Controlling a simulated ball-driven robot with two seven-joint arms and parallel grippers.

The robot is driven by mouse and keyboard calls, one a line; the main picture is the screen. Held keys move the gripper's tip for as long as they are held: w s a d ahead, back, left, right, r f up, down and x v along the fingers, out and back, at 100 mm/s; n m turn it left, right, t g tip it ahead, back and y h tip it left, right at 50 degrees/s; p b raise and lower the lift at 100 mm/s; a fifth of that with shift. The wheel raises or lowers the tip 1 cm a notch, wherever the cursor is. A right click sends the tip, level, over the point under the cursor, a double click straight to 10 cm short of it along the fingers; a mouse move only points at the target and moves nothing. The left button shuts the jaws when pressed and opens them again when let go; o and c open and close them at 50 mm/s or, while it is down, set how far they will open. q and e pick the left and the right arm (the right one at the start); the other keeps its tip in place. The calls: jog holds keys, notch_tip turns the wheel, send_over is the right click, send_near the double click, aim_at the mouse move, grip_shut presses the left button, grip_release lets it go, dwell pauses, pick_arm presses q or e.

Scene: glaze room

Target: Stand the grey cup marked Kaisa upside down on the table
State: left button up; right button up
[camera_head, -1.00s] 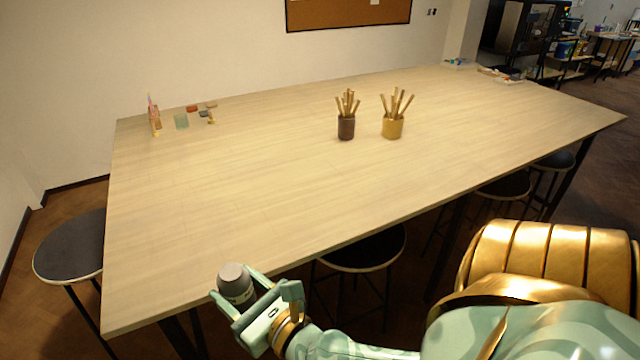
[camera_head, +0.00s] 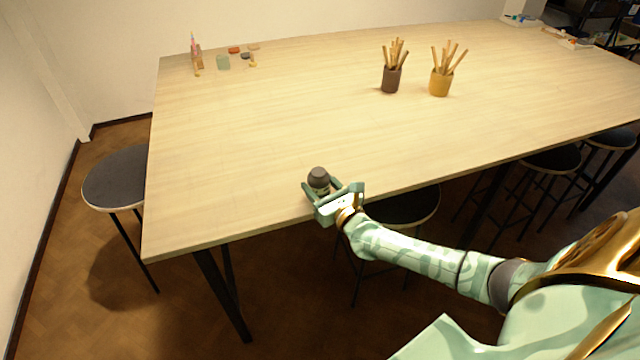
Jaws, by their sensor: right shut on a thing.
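The grey cup (camera_head: 318,176) is between the fingers of my right gripper (camera_head: 320,189), which is shut on it. Its closed grey base seems to face up, so it looks upside down. The gripper is at the front edge of the wooden table (camera_head: 270,125), with the cup over the tabletop. I cannot tell whether its lower rim touches the table; the fingers hide that part. No name can be read on the cup. My left gripper is not in view.
A dark pot (camera_head: 391,80) and a yellow pot (camera_head: 440,83), both holding wooden tools, stand farther back. Small items, including a green block (camera_head: 223,62), lie at the far left. The tabletop around the cup is clear. Stools (camera_head: 116,178) stand around the table.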

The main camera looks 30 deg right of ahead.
jog(key=shift+f, duration=0.2)
dwell(0.4)
jog(key=o, duration=1)
jog(key=s, duration=1.6)
jog(key=shift+s, duration=0.2)
jog(key=shift+a, duration=0.1)
